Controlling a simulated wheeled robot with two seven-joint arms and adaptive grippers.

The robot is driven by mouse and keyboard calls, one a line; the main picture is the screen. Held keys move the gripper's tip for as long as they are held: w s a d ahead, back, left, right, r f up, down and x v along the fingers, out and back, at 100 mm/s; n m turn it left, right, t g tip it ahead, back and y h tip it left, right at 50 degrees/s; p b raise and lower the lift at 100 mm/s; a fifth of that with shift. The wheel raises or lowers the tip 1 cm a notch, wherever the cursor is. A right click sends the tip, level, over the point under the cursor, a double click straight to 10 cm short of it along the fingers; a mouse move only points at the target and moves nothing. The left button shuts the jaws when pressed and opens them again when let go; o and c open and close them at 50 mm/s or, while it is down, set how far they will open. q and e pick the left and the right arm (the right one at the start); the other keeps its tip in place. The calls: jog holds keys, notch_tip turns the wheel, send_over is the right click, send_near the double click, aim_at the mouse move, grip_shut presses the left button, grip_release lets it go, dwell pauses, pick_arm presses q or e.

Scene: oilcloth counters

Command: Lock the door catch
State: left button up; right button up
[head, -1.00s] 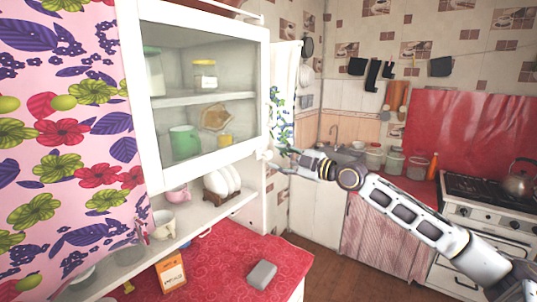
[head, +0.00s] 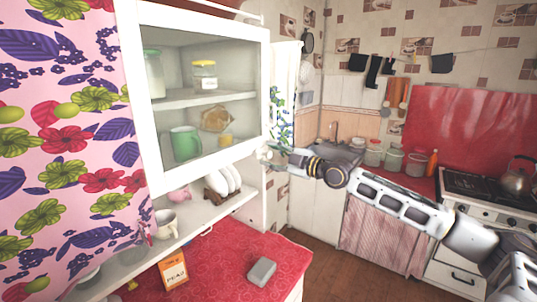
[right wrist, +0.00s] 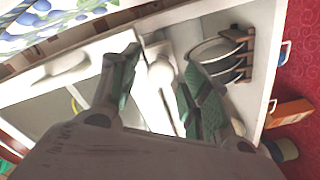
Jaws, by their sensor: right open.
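The wall cabinet's white-framed glass door (head: 205,165) looks closed in the head view. A small white knob-like piece, which looks like the door catch (head: 263,154), sits by the door's lower right corner. My right gripper (head: 272,158) is close beside it. In the right wrist view my right gripper (right wrist: 160,62) is open, with a white rounded catch piece (right wrist: 161,76) showing between its two fingers. I cannot tell whether either finger touches it. The catch's exact position is partly hidden by the fingers. My left gripper is not in view.
Below the door is an open shelf (head: 205,222) with a cup (head: 165,224) and a plate rack (head: 216,200). The red counter (head: 225,262) holds an orange box (head: 173,270) and a grey block (head: 262,272). A floral curtain (head: 70,130) hangs at left.

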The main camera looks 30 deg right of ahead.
jog(key=shift+p+x, duration=0.65)
jog(key=shift+x, duration=0.25)
jog(key=shift+c, duration=0.5)
jog(key=c, duration=0.9)
